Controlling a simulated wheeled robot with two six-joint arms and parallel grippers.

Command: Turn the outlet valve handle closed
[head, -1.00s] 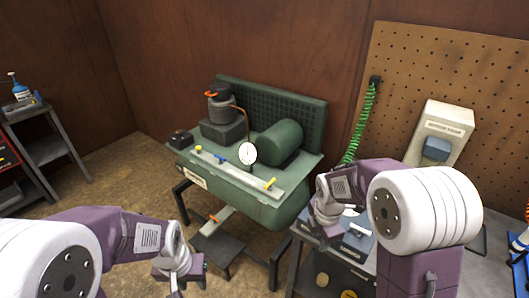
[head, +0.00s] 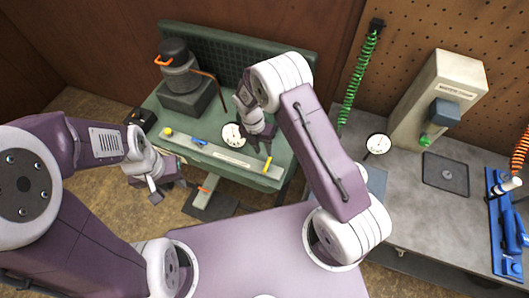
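The green bench unit (head: 150,108) carries a pale front rail (head: 230,161) with small valve handles. A yellow handle (head: 267,165) is at the rail's right end, a blue handle (head: 200,141) is left of centre, and a yellow knob (head: 168,131) is at the left. I cannot read which one is the outlet. My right gripper (head: 260,146) points down just above the right yellow handle, its dark fingers apart. They look clear of the handle. My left gripper (head: 156,190) hangs in front of the unit's left side, away from the handles; its finger gap is unclear.
A round white gauge (head: 233,135) stands close left of my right gripper. A motor with an orange lever (head: 163,60) is at the unit's back left. The grey bench (head: 410,205) at right holds another gauge (head: 378,144), a beige pump (head: 440,95) and a blue tool (head: 505,220).

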